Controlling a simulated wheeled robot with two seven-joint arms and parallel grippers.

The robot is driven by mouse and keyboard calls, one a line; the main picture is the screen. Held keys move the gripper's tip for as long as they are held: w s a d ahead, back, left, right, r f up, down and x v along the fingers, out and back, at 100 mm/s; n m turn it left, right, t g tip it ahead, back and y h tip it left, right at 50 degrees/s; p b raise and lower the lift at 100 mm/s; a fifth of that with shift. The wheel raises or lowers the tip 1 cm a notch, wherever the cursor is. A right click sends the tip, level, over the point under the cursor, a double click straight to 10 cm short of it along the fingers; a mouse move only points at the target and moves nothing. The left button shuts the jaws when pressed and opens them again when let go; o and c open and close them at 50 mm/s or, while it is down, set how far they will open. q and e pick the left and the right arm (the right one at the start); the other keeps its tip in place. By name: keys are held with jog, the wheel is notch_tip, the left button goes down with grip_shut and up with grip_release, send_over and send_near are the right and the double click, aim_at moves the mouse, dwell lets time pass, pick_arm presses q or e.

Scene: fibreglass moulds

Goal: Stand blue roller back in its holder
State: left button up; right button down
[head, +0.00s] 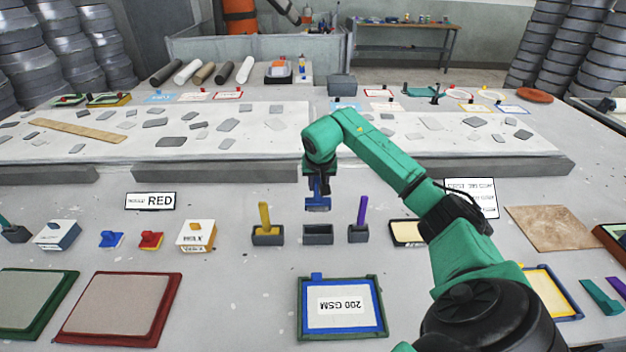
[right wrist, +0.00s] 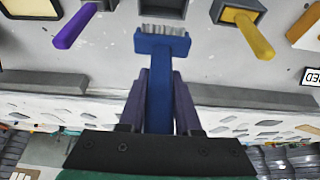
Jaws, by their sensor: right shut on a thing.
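The blue roller (head: 318,205) hangs from my right gripper (head: 317,182), with its wide head down, above the table. In the right wrist view my right gripper (right wrist: 160,100) is shut on the handle of the blue roller (right wrist: 161,47), whose pale fringed end points away from the fingers. An empty grey holder (head: 318,236) stands just below the roller in the head view; it also shows at the top of the right wrist view (right wrist: 163,9). The roller looks upright and apart from the holder. My left gripper is not in view.
A holder with a yellow handle (head: 265,217) stands left of the empty one, and one with a purple handle (head: 361,212) right. A blue-framed "200 GSM" panel (head: 303,318) lies in front. A white slab (head: 240,140) with grey pieces lies behind.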

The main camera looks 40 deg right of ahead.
aim_at(319, 198)
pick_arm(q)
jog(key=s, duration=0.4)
pick_arm(e)
jog(key=shift+s+d+r, duration=0.1)
jog(key=shift+s+r, duration=0.1)
jog(key=shift+s, duration=0.55)
jog(key=f, duration=0.1)
jog(key=w+f+b, duration=0.1)
jog(key=shift+w+f, duration=0.2)
jog(key=shift+f, duration=0.2)
jog(key=shift+w+f+b, duration=0.2)
jog(key=shift+f+b, duration=0.65)
jog(key=shift+f, duration=0.2)
jog(key=shift+s+f+b, duration=0.2)
jog(key=shift+f+b, duration=0.1)
jog(key=shift+f, duration=0.05)
notch_tip(319, 198, down, 3)
jog(key=shift+s+r+b, duration=0.1)
jog(key=shift+r+b, duration=0.1)
jog(key=shift+b, duration=0.8)
notch_tip(319, 198, down, 3)
jog(key=shift+r+b, duration=0.1)
jog(key=shift+b, duration=0.85)
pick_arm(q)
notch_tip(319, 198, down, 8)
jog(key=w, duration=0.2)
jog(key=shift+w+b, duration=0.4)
pick_arm(e)
jog(key=shift+f, duration=0.65)
